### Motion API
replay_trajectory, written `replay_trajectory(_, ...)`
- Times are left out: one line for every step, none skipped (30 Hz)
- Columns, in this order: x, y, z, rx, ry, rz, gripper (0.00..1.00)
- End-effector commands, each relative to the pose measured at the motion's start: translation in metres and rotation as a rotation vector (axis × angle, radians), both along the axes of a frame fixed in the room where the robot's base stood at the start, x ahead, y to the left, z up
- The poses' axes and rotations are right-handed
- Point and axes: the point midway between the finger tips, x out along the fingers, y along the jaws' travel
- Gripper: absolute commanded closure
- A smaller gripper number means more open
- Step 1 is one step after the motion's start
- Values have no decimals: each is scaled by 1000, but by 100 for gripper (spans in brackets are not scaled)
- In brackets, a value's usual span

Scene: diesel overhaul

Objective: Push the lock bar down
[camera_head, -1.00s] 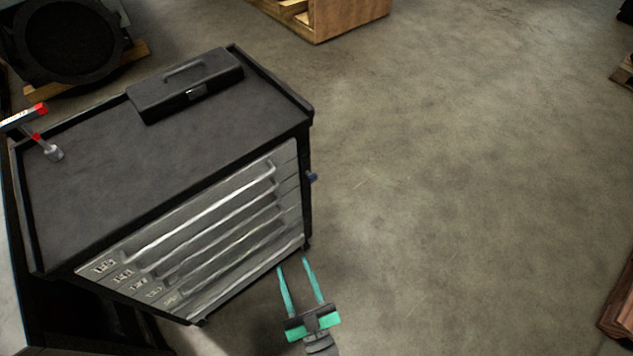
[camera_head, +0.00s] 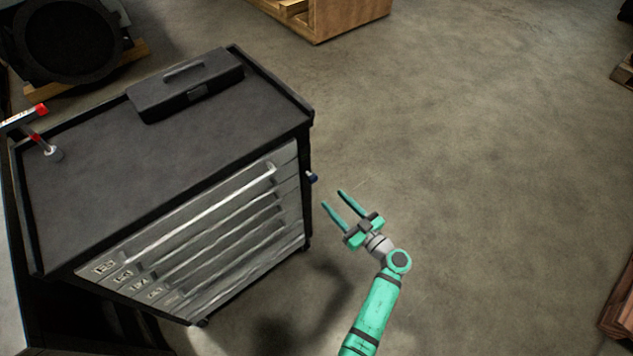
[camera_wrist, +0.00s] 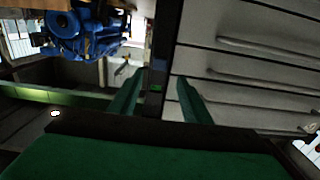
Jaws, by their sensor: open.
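The grey tool cabinet (camera_head: 215,232) stands at left with its drawer fronts facing me. A small blue knob (camera_head: 313,178) sticks out at its right front corner, beside the dark corner post (camera_head: 305,205). I cannot tell for sure which part is the lock bar. My gripper (camera_head: 333,199) is open and empty, just right of the post and a little below the knob in the picture, its fingers pointing up and left. In the wrist view, my gripper (camera_wrist: 160,75) has its two fingers apart with the dark upright edge (camera_wrist: 165,50) between them; the drawer handles (camera_wrist: 265,50) are at right.
A black toolbox (camera_head: 185,85) and a red-handled hammer (camera_head: 44,143) lie on the cabinet top (camera_head: 120,190). A wooden crate (camera_head: 335,15) stands at the back. The floor (camera_head: 470,170) right of the cabinet is clear. A blue engine (camera_wrist: 85,35) shows in the wrist view.

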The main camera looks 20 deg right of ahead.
Motion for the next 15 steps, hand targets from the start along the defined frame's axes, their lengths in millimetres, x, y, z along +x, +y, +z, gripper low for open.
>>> replay_trajectory(4,1,0,0,1,2,56)
replay_trajectory(7,2,0,0,1,1,56)
replay_trajectory(12,4,0,0,0,2,56)
replay_trajectory(16,6,0,0,0,3,56)
replay_trajectory(20,8,0,0,0,4,56)
replay_trajectory(27,11,0,-1,0,4,56)
replay_trajectory(32,13,1,-1,0,5,56)
replay_trajectory(37,15,1,-1,0,4,56)
replay_trajectory(45,18,1,-1,0,6,56)
replay_trajectory(50,20,1,-2,-1,6,56)
replay_trajectory(55,22,1,-2,-1,6,56)
replay_trajectory(62,25,0,-2,-1,8,56)
replay_trajectory(66,27,0,-2,-1,7,56)
replay_trajectory(71,28,1,-2,-1,6,56)
replay_trajectory(76,30,1,-2,-1,6,56)
